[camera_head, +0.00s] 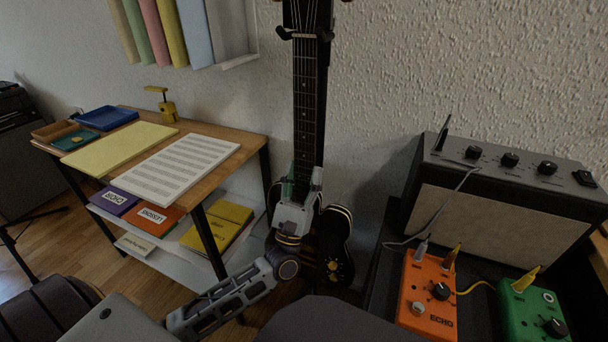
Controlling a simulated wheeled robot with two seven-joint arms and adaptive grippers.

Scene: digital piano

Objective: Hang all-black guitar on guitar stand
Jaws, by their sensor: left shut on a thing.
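The all-black guitar (335,240) is upright in front of the wall, its long neck (307,100) rising to the top edge of the head view. The dark prongs of the guitar stand's yoke (283,33) show on both sides of the neck near its top. I cannot tell whether the yoke bears the guitar's weight. My left gripper (303,182) is shut on the guitar where the neck meets the body, and it hides part of the body. The guitar's headstock is partly cut off by the frame. My right gripper is out of view.
A wooden table (235,135) with sheet music, a yellow folder, trays and lower-shelf books stands left. A wall shelf (240,62) with binders hangs above. Right are an amplifier (495,215), an orange ECHO pedal (428,295) and a green pedal (530,310).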

